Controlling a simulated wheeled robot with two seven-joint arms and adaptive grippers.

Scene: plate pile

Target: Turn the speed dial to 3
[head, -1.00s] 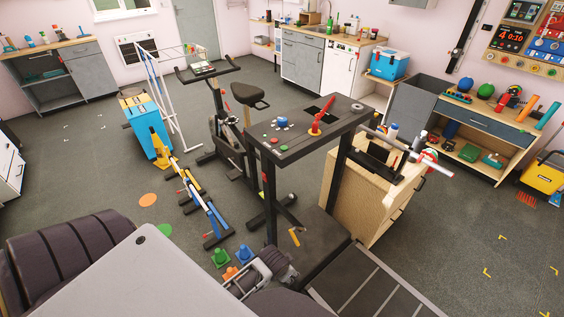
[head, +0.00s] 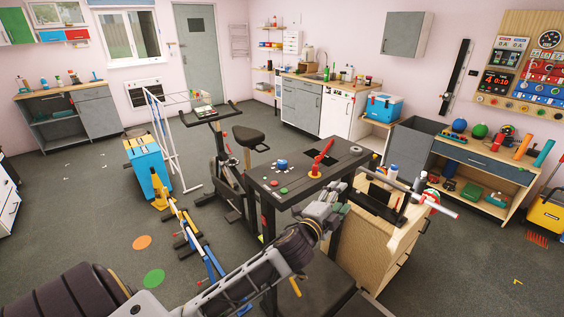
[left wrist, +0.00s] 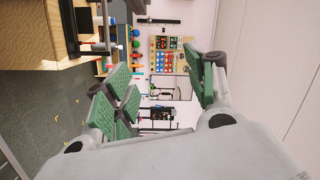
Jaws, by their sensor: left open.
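The treadmill's dark console (head: 268,186) stands in the middle of the head view. On it a blue knob (head: 282,163) sits among small white marks and looks like the speed dial; the marks and its setting are too small to read. My left gripper (head: 338,208), with green finger pads, is at the near right side of the console, apart from the knob. In the left wrist view the gripper (left wrist: 165,97) is open and empty. My right gripper is not in view.
A green button (head: 284,190) and a red button (head: 274,183) are on the console's near left. An exercise bike (head: 228,170) stands behind left. A wall board (head: 520,70) hangs far right.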

